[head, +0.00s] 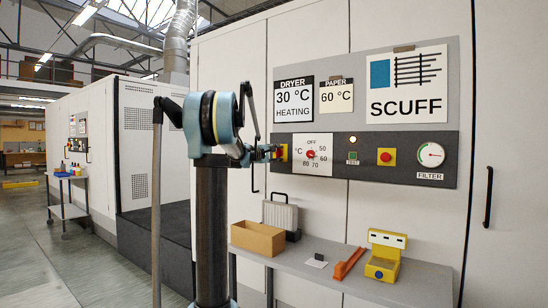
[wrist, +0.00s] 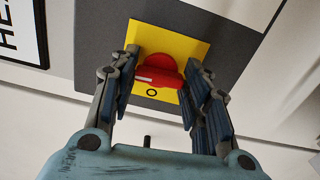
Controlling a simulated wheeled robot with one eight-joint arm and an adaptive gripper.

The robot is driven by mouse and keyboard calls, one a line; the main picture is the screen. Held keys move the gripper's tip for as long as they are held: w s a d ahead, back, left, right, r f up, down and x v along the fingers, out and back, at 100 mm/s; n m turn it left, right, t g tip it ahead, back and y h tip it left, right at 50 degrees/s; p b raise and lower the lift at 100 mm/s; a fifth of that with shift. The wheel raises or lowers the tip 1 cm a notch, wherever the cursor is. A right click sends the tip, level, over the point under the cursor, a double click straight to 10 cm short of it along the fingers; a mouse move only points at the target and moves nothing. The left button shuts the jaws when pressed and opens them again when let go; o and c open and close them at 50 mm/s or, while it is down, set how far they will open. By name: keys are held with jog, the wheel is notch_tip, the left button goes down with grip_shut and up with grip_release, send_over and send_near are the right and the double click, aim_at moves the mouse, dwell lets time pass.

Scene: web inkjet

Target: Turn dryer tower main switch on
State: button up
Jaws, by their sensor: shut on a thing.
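The main switch is a red rotary knob (wrist: 160,74) on a yellow square plate (wrist: 178,32), at the left end of the dark control strip. Its handle lies roughly crosswise in the wrist view, with a pale mark towards the left, and an "O" is printed below it. In the head view the yellow plate (head: 284,152) is partly hidden by my gripper (head: 273,152). In the wrist view my gripper (wrist: 160,66) has one finger on each side of the red knob and is shut on it. Part of the fingertip contact is hard to see.
Right of the switch are a temperature dial (head: 311,153), a green test button (head: 352,157), a red button on yellow (head: 386,156) and a filter gauge (head: 431,154). Below, a shelf (head: 410,285) holds a cardboard box (head: 258,238) and a yellow device (head: 382,265).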

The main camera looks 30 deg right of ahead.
jog(key=shift+s+f+m, duration=0.1)
jog(key=shift+f+m, duration=0.05)
jog(key=shift+m, duration=0.35)
jog(key=o, duration=1.1)
jog(key=shift+c, duration=0.2)
jog(key=shift+a, duration=0.25)
jog(key=v, duration=1.1)
jog(key=shift+a, duration=0.3)
jog(key=shift+s, duration=0.1)
